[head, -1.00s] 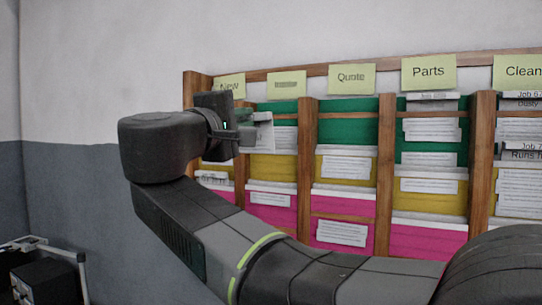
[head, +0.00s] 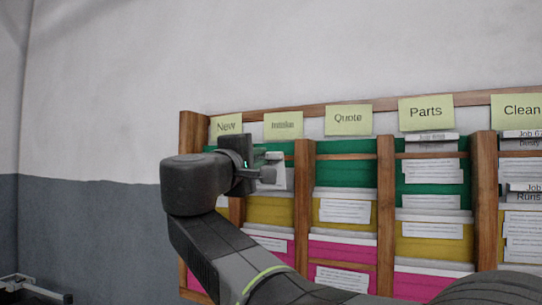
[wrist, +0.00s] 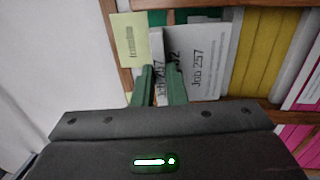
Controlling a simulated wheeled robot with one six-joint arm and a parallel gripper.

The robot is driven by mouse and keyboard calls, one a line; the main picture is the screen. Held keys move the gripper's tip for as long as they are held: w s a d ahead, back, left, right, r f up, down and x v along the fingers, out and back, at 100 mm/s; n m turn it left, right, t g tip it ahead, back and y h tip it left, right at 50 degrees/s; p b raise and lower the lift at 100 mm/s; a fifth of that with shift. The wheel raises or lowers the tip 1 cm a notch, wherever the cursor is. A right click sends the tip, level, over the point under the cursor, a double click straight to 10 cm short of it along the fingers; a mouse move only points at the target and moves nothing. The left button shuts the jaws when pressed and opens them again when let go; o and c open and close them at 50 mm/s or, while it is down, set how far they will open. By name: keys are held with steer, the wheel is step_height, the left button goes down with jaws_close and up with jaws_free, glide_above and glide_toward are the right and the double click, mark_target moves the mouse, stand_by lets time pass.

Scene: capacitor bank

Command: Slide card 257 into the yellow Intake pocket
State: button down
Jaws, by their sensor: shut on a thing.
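My gripper (head: 262,164) is shut on the white card 257 (head: 277,182), in front of the top of the second column. The card is in front of the green pocket, above the yellow Intake pocket (head: 268,212). The yellow pocket also shows in the wrist view (wrist: 255,52). I cannot tell whether the card touches the rack.
Wooden dividers (head: 304,200) separate the columns. The Quote (head: 347,118), Parts (head: 426,111) and Clean columns to the right hold several cards. A pink pocket (head: 272,243) is below the yellow one. The wall to the left is clear.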

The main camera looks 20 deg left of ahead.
steer(key=shift+w+d+f, duration=0.1)
steer(key=shift+w+f, duration=0.05)
steer(key=shift+w, duration=1.25)
steer(key=shift+w+d+f, duration=0.1)
steer(key=shift+w, duration=1.25)
steer(key=shift+f+b, duration=0.3)
steer(key=shift+b, duration=0.55)
steer(key=shift+f+b, duration=0.8)
steer(key=shift+b, duration=0.05)
steer(key=shift+w+g+p, duration=0.25)
steer(key=shift+g+p, duration=0.25)
steer(key=shift+p, duration=0.85)
steer(key=shift+f, duration=0.1)
steer(key=shift+f+b, duration=1)
steer(key=shift+b, duration=0.1)
